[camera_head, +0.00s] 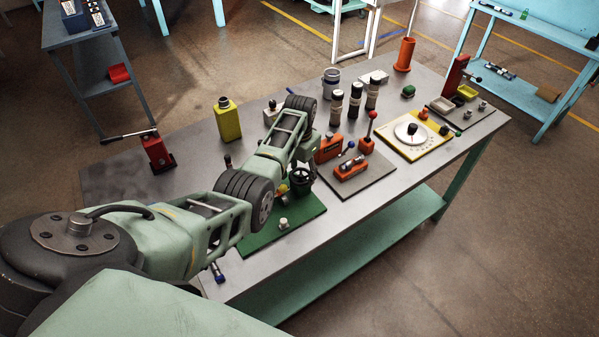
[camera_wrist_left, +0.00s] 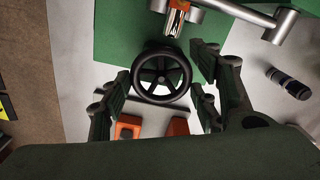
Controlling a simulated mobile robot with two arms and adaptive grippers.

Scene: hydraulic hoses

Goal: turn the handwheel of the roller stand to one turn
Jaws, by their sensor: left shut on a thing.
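The black spoked handwheel (camera_wrist_left: 161,76) is in the middle of the left wrist view, above a green plate (camera_wrist_left: 120,35). An orange and metal part of the stand (camera_wrist_left: 177,12) shows just beyond it. In the head view the handwheel (camera_head: 302,183) is dark and partly hidden under my left gripper (camera_head: 304,166), which reaches down from above. The wheel's turn angle cannot be read. My right gripper is not in view.
The green plate (camera_head: 285,227) lies on a grey workbench (camera_head: 215,265). A grey plate with an orange device (camera_head: 351,168) stands close to the right. The front right bench edge is clear.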

